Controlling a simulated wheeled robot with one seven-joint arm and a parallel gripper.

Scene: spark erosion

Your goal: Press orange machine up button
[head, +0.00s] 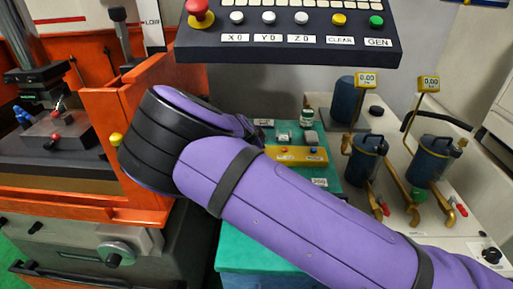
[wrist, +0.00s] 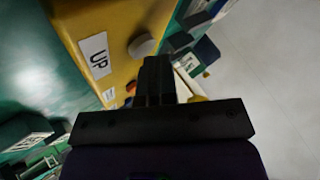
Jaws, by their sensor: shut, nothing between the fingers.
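In the wrist view, a yellow-orange housing (wrist: 118,18) carries a white label reading UP (wrist: 97,56). A pale grey round button (wrist: 142,45) sits beside the label. My gripper (wrist: 156,62) is shut and empty, with its fingertips just below the button in the picture. I cannot tell whether they touch it. In the head view my purple arm hides most of my gripper and whatever is in front of it. The orange machine (head: 135,100) stands at the left, with a small yellow knob (head: 116,140) on its edge.
A dark control panel (head: 290,48) with several buttons hangs at the top. A yellow box (head: 297,158) with small buttons lies on a teal surface (head: 322,203). Blue canisters (head: 367,160) with gauges stand at the right. In the wrist view, pale floor (wrist: 270,70) is clear at right.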

